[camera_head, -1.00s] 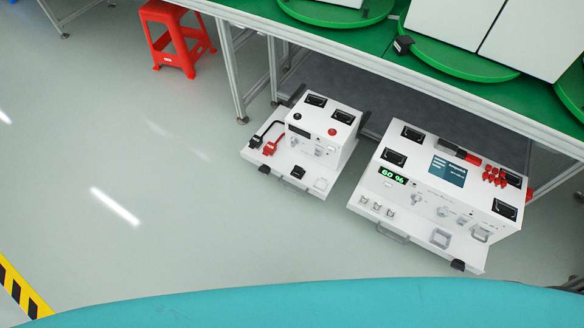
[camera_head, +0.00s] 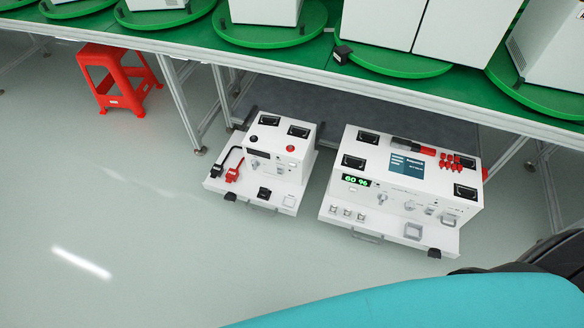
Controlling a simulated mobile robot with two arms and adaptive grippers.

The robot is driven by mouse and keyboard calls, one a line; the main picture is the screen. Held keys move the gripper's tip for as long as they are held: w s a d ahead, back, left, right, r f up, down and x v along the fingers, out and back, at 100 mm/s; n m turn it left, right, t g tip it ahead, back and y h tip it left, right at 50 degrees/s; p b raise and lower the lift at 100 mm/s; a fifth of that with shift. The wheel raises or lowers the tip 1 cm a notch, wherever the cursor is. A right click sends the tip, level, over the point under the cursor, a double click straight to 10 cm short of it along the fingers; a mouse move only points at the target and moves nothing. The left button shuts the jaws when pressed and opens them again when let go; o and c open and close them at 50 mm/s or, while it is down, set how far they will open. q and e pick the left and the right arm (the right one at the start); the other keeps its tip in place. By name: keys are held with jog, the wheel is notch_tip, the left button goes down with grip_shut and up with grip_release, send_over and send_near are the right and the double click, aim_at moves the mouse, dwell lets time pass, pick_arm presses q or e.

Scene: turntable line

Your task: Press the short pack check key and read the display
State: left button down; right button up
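The larger unit (camera_head: 402,203) is at the right, with a lit green display (camera_head: 356,180) that reads about 60 % and a blue screen (camera_head: 407,166) whose text is too small to read. I cannot tell which control is the short pack check key. Neither gripper shows.
A green bench (camera_head: 310,57) runs across the top, bearing green turntables (camera_head: 270,34) with white boxes. Its metal legs (camera_head: 181,105) stand around the units. A red stool (camera_head: 118,78) is at the upper left. The floor at left and front is clear.

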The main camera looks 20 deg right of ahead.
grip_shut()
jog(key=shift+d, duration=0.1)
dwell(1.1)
